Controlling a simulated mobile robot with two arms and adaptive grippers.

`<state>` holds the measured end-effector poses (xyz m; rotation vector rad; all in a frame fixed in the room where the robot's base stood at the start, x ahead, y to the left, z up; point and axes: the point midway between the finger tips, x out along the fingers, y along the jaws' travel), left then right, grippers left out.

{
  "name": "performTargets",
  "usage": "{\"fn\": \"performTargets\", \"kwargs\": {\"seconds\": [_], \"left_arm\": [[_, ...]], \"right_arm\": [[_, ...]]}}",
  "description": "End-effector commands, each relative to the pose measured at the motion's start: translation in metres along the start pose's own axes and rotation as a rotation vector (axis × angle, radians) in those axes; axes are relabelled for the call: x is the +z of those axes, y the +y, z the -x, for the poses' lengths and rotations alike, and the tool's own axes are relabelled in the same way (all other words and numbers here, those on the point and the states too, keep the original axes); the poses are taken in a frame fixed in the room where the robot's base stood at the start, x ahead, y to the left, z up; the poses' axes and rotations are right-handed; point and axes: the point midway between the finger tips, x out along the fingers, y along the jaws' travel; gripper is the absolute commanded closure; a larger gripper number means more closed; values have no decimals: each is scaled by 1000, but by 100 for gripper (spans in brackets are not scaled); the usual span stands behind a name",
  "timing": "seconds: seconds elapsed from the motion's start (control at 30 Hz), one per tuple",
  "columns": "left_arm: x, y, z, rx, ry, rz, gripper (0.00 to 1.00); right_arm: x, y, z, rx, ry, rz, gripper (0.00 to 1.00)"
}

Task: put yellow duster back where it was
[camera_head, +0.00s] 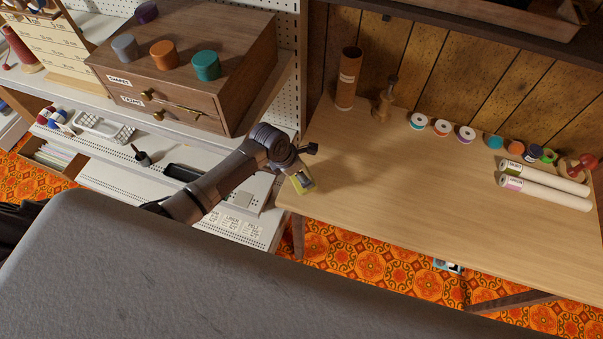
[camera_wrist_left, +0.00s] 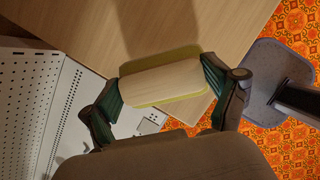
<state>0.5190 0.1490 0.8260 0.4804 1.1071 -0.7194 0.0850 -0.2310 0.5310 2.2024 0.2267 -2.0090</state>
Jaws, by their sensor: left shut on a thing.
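The yellow duster (camera_wrist_left: 160,80) has a pale wooden back and a yellow pad edge in the left wrist view. My left gripper (camera_wrist_left: 162,92) is shut on it, one green-lined finger at each end. In the head view the duster (camera_head: 302,181) shows in my left gripper (camera_head: 298,172) at the left end of the wooden table (camera_head: 400,185), near its front left corner. I cannot tell whether the duster touches the tabletop. My right gripper is in neither view.
A white shelf unit with a wooden drawer box (camera_head: 215,60) stands left of the table. A cardboard tube (camera_head: 348,78), thread spools (camera_head: 442,127) and two rolls (camera_head: 545,185) line the table's back and right. The table's middle and front are clear. Patterned orange floor lies below.

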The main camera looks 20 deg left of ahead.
Motion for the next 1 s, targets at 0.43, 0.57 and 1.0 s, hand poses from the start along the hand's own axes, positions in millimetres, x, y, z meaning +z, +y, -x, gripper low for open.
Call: {"fn": "performTargets", "kwargs": {"seconds": [0.43, 0.57, 1.0], "left_arm": [[-9, 0, -22, 0, 0, -1, 45], [-10, 0, -24, 0, 0, 0, 11], [-9, 0, -22, 1, 0, -2, 0]], "right_arm": [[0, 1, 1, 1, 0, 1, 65], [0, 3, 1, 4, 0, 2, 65], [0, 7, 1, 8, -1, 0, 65]]}}
